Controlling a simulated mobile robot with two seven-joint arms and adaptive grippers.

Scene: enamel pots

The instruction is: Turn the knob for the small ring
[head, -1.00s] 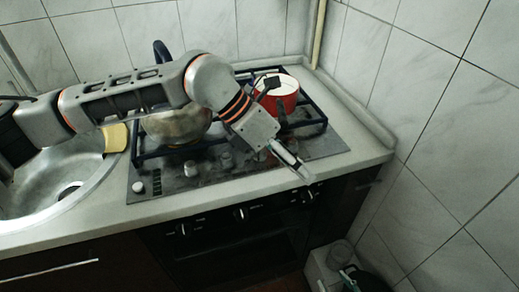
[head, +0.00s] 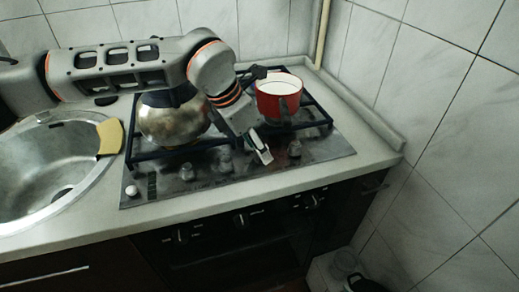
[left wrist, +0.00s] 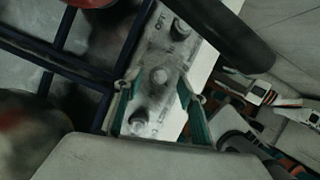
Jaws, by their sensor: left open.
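The hob's control strip carries a row of grey knobs. In the head view one knob (head: 295,148) stands right of my left gripper (head: 262,156), others (head: 224,162) (head: 186,171) to its left. The gripper hangs over the strip, open and empty, and hides part of the row. In the left wrist view its two fingers (left wrist: 155,88) straddle the strip, with one knob (left wrist: 159,76) between the fingertips. Another knob (left wrist: 181,29) lies above it and another (left wrist: 139,121) below. I cannot tell whether the fingers touch the knob. My right gripper is not in view.
A red pot (head: 278,98) stands on the right of the grate, behind my gripper. A metal kettle (head: 172,122) stands on the left, partly behind my arm. The sink (head: 50,175) with a yellow sponge (head: 110,137) is left. Oven knobs (head: 240,220) sit below the counter edge.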

